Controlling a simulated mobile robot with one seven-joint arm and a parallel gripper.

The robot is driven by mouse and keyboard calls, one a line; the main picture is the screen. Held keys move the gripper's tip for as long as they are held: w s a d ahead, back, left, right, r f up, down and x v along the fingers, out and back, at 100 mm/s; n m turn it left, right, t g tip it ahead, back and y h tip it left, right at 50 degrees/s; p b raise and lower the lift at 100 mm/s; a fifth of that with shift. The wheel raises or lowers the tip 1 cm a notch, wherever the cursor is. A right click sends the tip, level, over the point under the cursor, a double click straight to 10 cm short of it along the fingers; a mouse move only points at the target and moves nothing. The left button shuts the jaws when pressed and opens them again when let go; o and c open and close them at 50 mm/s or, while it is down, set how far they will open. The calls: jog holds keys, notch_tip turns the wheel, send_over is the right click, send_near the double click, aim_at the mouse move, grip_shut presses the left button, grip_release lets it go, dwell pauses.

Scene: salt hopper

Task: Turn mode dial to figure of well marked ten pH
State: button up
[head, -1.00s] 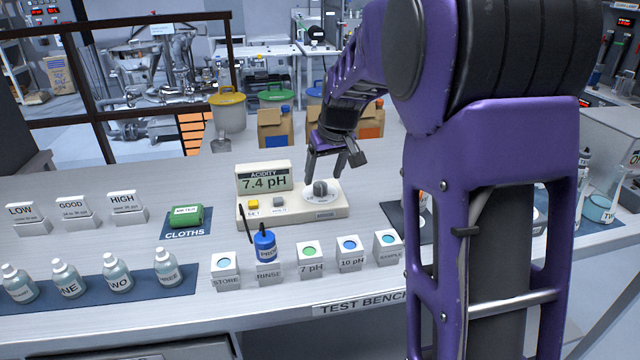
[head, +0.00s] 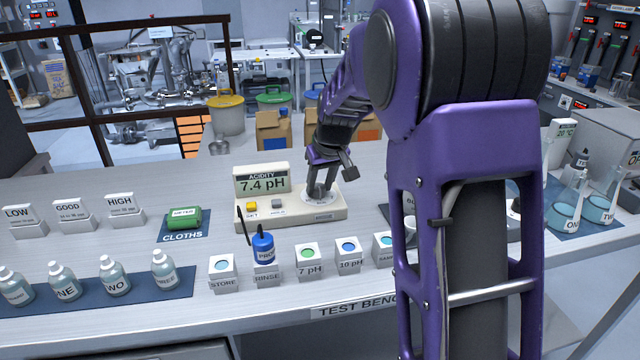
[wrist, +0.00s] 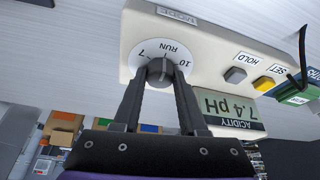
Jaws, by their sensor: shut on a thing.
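The pH meter (head: 292,217) stands on the bench and its display (head: 262,184) reads 7.4 pH. Its mode dial (wrist: 159,72) is a grey knob on a white plate (wrist: 166,44) marked 7, RUN and 10. In the wrist view the RUN mark lies just above the knob, with 10 to the right and 7 to the left; its exact pointing is hard to tell. My gripper (head: 319,196) reaches down from above, its fingers on either side of the knob, shut on it. The well marked 10 pH (head: 348,264) is a white block with a blue disc, in front of the meter.
Several other wells stand in the same row, including 7 pH (head: 309,270) with a green disc. A blue probe (head: 263,246) stands in the RINSE block (head: 267,274). SET (head: 252,206) and HOLD (head: 277,203) buttons sit left of the dial. A green cloth (head: 184,217) lies farther left.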

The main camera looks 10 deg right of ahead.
jog(key=shift+r, duration=0.1)
grip_shut()
jog(key=shift+a+m+h+p, duration=0.15)
jog(key=shift+m+h+p, duration=0.25)
jog(key=shift+m+p, duration=0.65)
jog(key=m+h+p, duration=0.1)
jog(key=m, duration=0.1)
jog(key=shift+a+m, duration=0.1)
jog(key=shift+m, duration=0.25)
jog(key=m+p, duration=0.1)
jog(key=m, duration=0.1)
jog(key=m+h+p, duration=0.1)
jog(key=m, duration=0.1)
jog(key=shift+a+g+h, duration=0.1)
jog(key=shift+g+h, duration=0.2)
jog(key=shift+g, duration=0.1)
jog(key=shift+w+m+g+h+p, duration=0.1)
jog(key=shift+m+g+h+p, duration=0.35)
jog(key=shift+m, duration=1.25)
jog(key=o, duration=1.1)
grip_release()
